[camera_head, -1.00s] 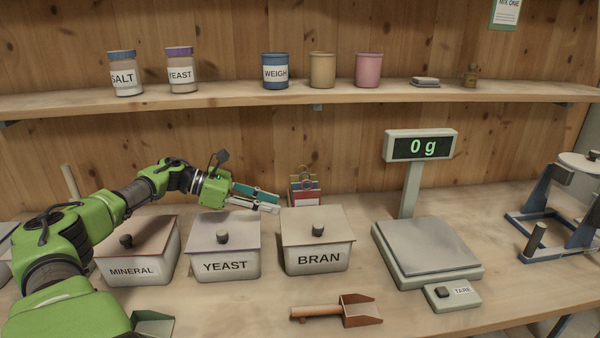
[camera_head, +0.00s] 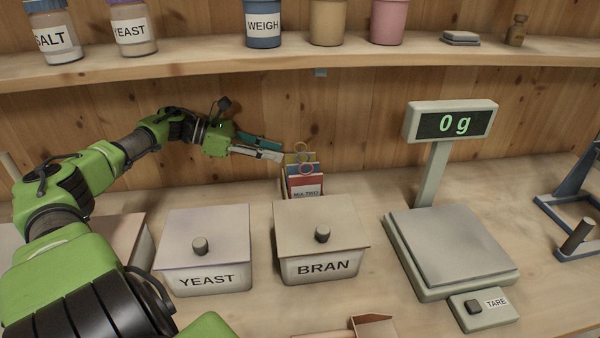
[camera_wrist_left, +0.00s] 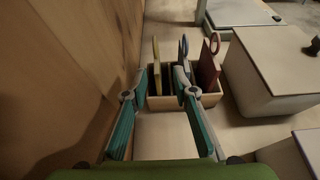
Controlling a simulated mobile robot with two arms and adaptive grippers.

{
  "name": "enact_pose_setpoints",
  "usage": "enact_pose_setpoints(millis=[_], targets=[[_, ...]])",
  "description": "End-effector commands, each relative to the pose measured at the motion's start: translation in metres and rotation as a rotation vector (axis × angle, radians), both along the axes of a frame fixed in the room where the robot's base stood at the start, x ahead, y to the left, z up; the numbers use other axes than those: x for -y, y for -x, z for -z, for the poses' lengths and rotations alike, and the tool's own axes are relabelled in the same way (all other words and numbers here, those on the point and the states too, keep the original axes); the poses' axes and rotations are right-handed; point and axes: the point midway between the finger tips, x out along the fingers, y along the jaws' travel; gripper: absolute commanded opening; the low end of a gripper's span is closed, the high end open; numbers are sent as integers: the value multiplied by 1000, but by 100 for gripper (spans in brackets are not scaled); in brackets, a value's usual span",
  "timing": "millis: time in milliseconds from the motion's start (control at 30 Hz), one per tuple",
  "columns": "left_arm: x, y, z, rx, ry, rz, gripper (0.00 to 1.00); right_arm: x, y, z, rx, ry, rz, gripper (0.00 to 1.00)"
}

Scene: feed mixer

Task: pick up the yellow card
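The yellow card (camera_head: 291,158) stands upright at the back of a small card holder (camera_head: 285,188) behind the BRAN box. It also shows in the left wrist view (camera_wrist_left: 157,66), edge-on, at the left of the holder (camera_wrist_left: 160,103). A blue card (camera_wrist_left: 181,62) and a red card (camera_wrist_left: 208,68) stand beside it. My left gripper (camera_head: 281,150) is just left of the holder and points at the cards. In the left wrist view its fingers (camera_wrist_left: 161,82) are apart, with the yellow card between them in the picture. Contact is not visible. My right gripper is not in view.
The lidded BRAN box (camera_head: 321,235) and YEAST box (camera_head: 205,245) stand in front of the cards. A scale (camera_head: 450,250) reading 0 g stands to the right. The wooden wall is close behind my left gripper. A shelf (camera_head: 200,68) with jars and cups runs above.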

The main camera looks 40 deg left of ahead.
Motion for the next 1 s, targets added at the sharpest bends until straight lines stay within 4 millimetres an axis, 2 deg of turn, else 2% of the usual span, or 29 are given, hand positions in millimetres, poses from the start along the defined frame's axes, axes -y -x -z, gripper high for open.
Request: enact_pose_setpoints(millis=[333, 767, 1000], targets=[[20, -25, 11, 4, 5, -1, 26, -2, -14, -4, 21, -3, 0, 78], [36, -47, 24, 1, 4, -1, 26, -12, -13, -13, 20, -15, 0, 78], [52, -71, 41, 1, 5, 0, 26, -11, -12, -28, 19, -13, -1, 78]])
